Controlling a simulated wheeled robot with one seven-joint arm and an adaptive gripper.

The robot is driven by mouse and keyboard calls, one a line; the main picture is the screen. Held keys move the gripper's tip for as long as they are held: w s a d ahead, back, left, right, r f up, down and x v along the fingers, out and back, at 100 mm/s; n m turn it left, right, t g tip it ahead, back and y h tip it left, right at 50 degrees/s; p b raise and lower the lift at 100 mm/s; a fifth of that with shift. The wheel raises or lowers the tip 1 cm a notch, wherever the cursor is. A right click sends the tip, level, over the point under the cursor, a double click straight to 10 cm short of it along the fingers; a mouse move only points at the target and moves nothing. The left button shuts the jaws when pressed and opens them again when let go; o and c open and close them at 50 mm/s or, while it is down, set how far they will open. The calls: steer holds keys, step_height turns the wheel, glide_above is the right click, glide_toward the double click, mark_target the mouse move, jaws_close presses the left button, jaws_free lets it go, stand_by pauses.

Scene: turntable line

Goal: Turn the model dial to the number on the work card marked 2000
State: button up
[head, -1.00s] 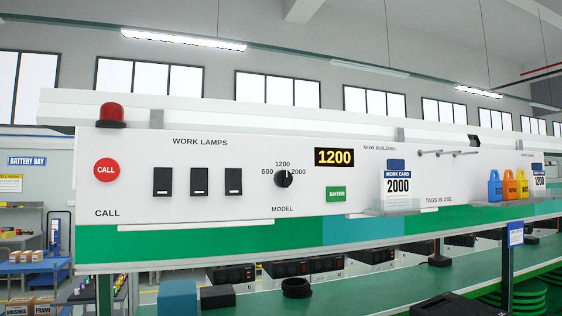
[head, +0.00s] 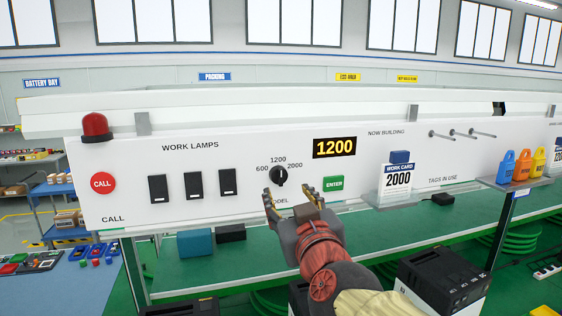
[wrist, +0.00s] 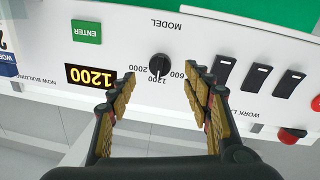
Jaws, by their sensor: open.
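The black model dial (head: 279,176) sits on the white panel, with 600 at its left, 1200 above and 2000 at its right. Its pointer is toward 1200. The dial also shows in the wrist view (wrist: 159,65), beyond and between my fingertips. The work card (head: 398,180) reads 2000 and stands in a clear holder right of the dial. The display (head: 334,147) reads 1200. My gripper (head: 291,200) is open and empty, in front of and just below the dial, apart from it. In the wrist view my gripper's fingers (wrist: 162,83) are spread wide.
The green ENTER button (head: 333,182) is close right of the dial. Three black lamp switches (head: 193,185) and a red CALL button (head: 103,183) are to the left. Pegs (head: 463,133) and coloured tags (head: 523,165) are at the right. A green shelf (head: 230,262) runs below.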

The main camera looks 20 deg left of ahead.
mark_target(280, 180)
steer(key=x, duration=0.8)
steer(key=shift+a+r+b, duration=0.1)
steer(key=shift+r+b, duration=0.2)
steer(key=shift+r, duration=0.05)
steer(key=shift+c, duration=1.3)
steer(key=c, duration=0.9)
